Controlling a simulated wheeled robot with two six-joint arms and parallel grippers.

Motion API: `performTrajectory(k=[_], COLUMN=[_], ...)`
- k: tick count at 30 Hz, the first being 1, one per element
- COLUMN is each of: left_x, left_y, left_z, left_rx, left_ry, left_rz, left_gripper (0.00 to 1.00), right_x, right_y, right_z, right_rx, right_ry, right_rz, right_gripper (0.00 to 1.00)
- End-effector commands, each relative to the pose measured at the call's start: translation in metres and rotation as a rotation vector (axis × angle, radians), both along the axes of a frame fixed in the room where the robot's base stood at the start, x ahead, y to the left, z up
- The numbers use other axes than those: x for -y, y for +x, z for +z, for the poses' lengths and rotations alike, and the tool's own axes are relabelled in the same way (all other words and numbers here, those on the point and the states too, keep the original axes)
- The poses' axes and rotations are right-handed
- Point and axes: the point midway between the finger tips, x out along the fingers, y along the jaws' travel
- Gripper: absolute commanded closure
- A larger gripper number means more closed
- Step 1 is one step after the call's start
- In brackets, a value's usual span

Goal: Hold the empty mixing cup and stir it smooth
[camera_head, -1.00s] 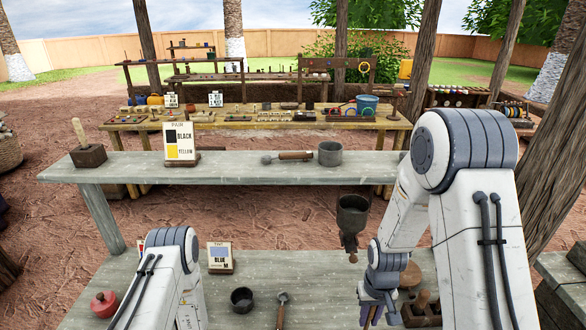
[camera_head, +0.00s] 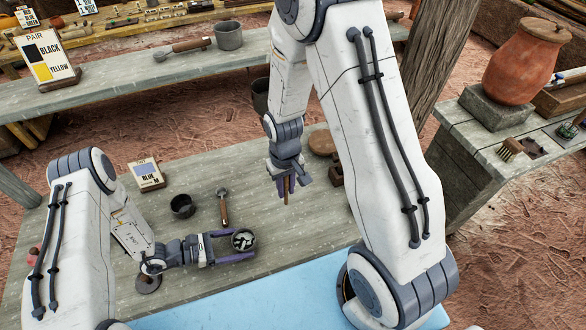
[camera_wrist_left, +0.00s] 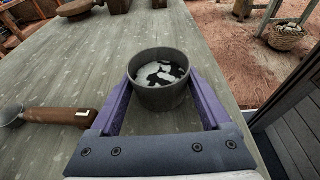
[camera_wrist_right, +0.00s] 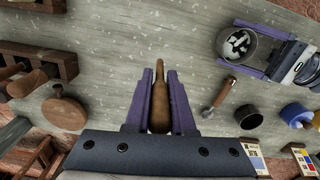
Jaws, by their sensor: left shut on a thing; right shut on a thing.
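The grey mixing cup (camera_head: 243,239) stands low at the table in the head view. It is not empty: black and white patches show inside it in the left wrist view (camera_wrist_left: 160,92). My left gripper (camera_head: 237,246) is shut around the cup, a purple finger on each side. My right gripper (camera_head: 287,188) is farther back and to the right of the cup, apart from it. It is shut on a brown wooden stirring tool (camera_wrist_right: 160,108), which points down in the head view.
A metal ladle with a wooden handle (camera_head: 223,208), a dark cup (camera_head: 182,206) and a BLUE card (camera_head: 146,175) sit left of the mixing cup. A wooden holder (camera_wrist_right: 40,75) and round wooden lid (camera_wrist_right: 64,112) lie on the other side. The table between the grippers is clear.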

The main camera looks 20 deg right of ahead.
Motion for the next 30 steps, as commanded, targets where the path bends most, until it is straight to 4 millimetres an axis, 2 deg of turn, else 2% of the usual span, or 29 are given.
performTrajectory(k=[1,6,9,12,15,20,30], left_x=[0.000,0.000,0.000,0.000,0.000,0.000,0.000], left_y=[0.000,0.000,0.000,0.000,0.000,0.000,0.000], left_z=[0.000,0.000,0.000,0.000,0.000,0.000,0.000], left_rx=[0.000,0.000,0.000,0.000,0.000,0.000,0.000], left_ry=[0.000,0.000,0.000,0.000,0.000,0.000,0.000], left_rz=[0.000,0.000,0.000,0.000,0.000,0.000,0.000], left_gripper=[0.50,0.50,0.50,0.50,0.50,0.50,0.50], right_x=[-0.021,-0.080,-0.105,-0.121,-0.128,-0.129,-0.129], right_y=[-0.003,-0.021,-0.033,-0.043,-0.048,-0.049,-0.049], right_z=[0.006,0.023,0.031,0.036,0.037,0.031,0.001], right_rx=[0.004,0.003,0.002,0.001,0.000,-0.003,-0.004], right_ry=[0.000,0.000,0.000,0.000,0.000,-0.001,-0.001], right_rz=[0.063,0.240,0.320,0.373,0.399,0.404,0.402], right_gripper=[1.00,1.00,1.00,1.00,1.00,1.00,1.00])
